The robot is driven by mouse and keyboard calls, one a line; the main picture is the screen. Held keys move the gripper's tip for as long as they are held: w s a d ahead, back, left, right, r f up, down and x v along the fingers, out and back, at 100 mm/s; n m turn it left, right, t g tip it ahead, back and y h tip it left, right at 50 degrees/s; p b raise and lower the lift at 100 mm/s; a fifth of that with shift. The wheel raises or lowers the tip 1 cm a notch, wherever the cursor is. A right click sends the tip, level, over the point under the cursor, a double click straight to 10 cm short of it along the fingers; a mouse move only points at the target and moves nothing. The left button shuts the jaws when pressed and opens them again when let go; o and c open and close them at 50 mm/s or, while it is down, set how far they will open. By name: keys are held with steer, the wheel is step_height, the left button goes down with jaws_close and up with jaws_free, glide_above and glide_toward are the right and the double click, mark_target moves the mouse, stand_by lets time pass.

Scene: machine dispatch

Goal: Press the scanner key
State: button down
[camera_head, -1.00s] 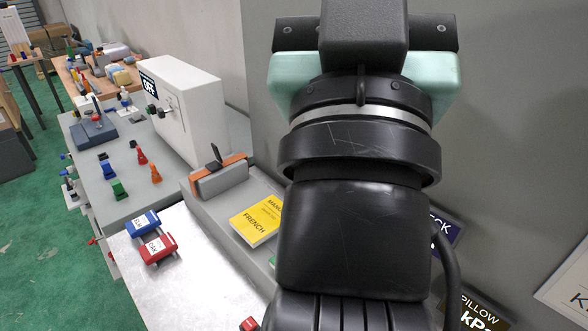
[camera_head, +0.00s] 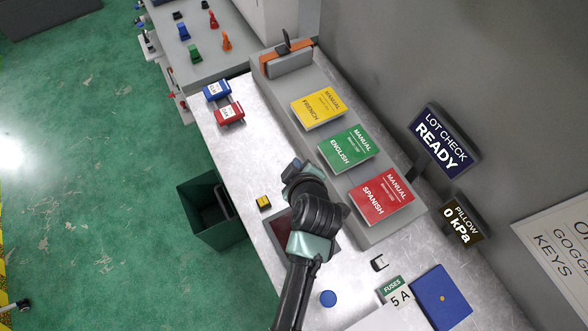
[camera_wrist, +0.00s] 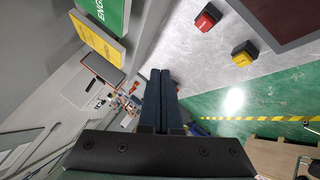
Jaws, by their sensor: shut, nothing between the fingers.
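My gripper (camera_wrist: 160,75) is shut and empty in the wrist view, its two dark fingers side by side above the bench. A small red key (camera_wrist: 207,18) and a small yellow key (camera_wrist: 242,54) stand on the metal bench top, to the right of the fingers and apart from them. Their labels are too small to read, so I cannot tell which is the scanner key. In the head view the yellow key (camera_head: 263,202) sits near the bench's front edge, left of my arm. The red key is not visible there; my arm covers part of that area.
A dark red plate (camera_head: 277,226) lies partly under my arm. Yellow (camera_head: 319,107), green (camera_head: 348,148) and red (camera_head: 383,199) manuals lie on a raised ledge. A dark green bin (camera_head: 203,216) stands beside the bench. The LOT CHECK sign (camera_head: 440,142) reads READY.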

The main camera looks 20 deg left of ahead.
steer(key=shift+f, duration=0.2)
step_height(320, 180, down, 9)
steer(key=b, duration=0.7)
steer(key=shift+r, duration=0.2)
steer(key=shift+b, duration=0.3)
stand_by(1.4)
steer(key=shift+f+b, duration=0.35)
steer(key=shift+f, duration=0.05)
steer(key=shift+f+b, duration=0.5)
steer(key=shift+f, duration=0.05)
stand_by(0.6)
steer(key=shift+r, duration=0.15)
steer(key=shift+r+p, duration=0.8)
steer(key=shift+p, duration=0.05)
steer(key=shift+r+p, duration=2.05)
steer(key=shift+r, duration=0.45)
